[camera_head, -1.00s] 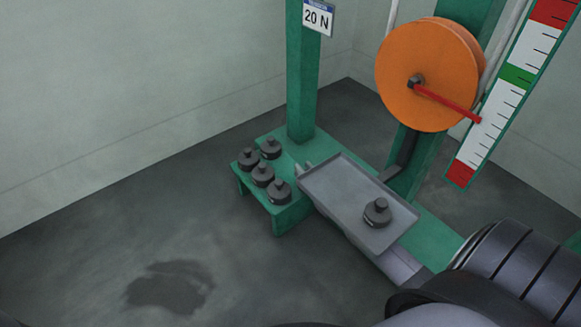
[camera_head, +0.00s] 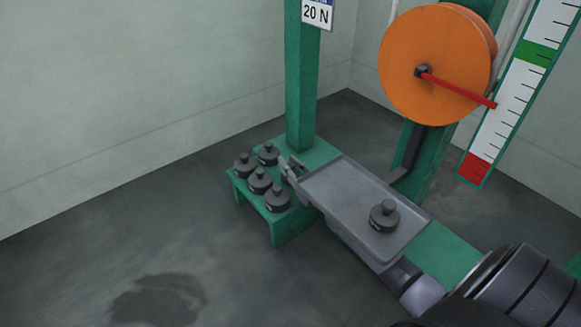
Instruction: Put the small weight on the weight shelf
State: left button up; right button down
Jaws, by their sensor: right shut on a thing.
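The green weight shelf (camera_head: 284,226) stands left of the green post, with several dark round knobbed weights (camera_head: 259,181) on it. One similar dark weight (camera_head: 384,217) sits upright on the grey tray (camera_head: 343,191), near its right end. My right arm comes from the lower right and passes under the tray. My right gripper (camera_head: 290,168) shows only in part past the tray's left end, close to the shelf's weights. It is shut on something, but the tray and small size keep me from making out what. My left gripper is not in view.
The green post (camera_head: 302,85) bears a 20 N sign (camera_head: 317,12). An orange wheel (camera_head: 426,62) with a red pointer (camera_head: 457,90) and a scale board (camera_head: 510,105) stand behind the tray. The floor at left is clear, with a dark stain (camera_head: 158,300).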

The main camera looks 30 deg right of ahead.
jog(key=shift+r, duration=0.1)
jog(key=c, duration=1.4)
grip_release()
jog(key=shift+f, duration=0.2)
jog(key=shift+r, duration=0.2)
jog(key=s+p, duration=0.7)
jog(key=s, duration=0.5)
jog(key=shift+f, duration=0.1)
